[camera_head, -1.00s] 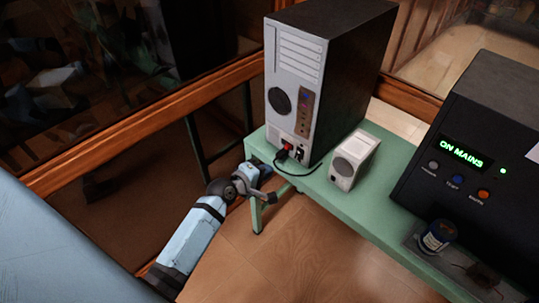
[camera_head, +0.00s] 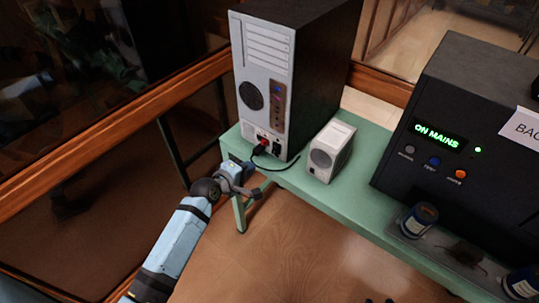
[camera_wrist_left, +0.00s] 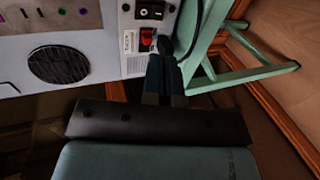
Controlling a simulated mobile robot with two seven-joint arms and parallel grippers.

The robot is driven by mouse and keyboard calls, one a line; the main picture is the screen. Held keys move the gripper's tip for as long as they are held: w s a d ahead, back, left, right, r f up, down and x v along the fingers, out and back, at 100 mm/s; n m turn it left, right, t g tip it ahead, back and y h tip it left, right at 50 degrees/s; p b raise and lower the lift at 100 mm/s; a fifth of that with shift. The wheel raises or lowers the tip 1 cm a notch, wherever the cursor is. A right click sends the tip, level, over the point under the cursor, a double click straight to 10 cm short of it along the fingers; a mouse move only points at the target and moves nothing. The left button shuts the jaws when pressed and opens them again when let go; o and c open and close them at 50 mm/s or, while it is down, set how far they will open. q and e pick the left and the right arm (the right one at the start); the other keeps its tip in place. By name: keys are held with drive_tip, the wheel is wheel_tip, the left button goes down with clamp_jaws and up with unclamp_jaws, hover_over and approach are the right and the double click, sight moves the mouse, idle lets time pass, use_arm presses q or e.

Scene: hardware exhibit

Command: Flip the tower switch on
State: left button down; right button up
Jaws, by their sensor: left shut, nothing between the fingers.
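The tower (camera_head: 262,50) stands on a green bench, its light grey panel facing me. Low on that panel are a red switch (camera_head: 262,146) and a black fitting (camera_head: 276,149). My left gripper (camera_head: 251,168) is shut and empty, just below and in front of the red switch. In the left wrist view its fingertips (camera_wrist_left: 165,52) reach close to the switch's lower right edge; whether they touch it I cannot tell. My right gripper is not in view.
A black cable (camera_head: 283,168) loops over the green bench (camera_head: 352,205). A small grey speaker (camera_head: 331,151) stands right of the tower. A wooden rail (camera_head: 110,135) runs behind.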

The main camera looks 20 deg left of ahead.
sight(274, 153)
use_arm(q)
drive_tip(key=x, duration=1.1)
drive_tip(key=shift+w+f, duration=0.2)
drive_tip(key=shift+f+b, duration=0.2)
drive_tip(key=shift+b, duration=0.35)
drive_tip(key=shift+w+d+r+t+b, duration=0.1)
drive_tip(key=shift+w+r+t+b, duration=0.15)
drive_tip(key=shift+b, duration=0.25)
drive_tip(key=shift+f, duration=0.1)
drive_tip(key=shift+s, duration=0.15)
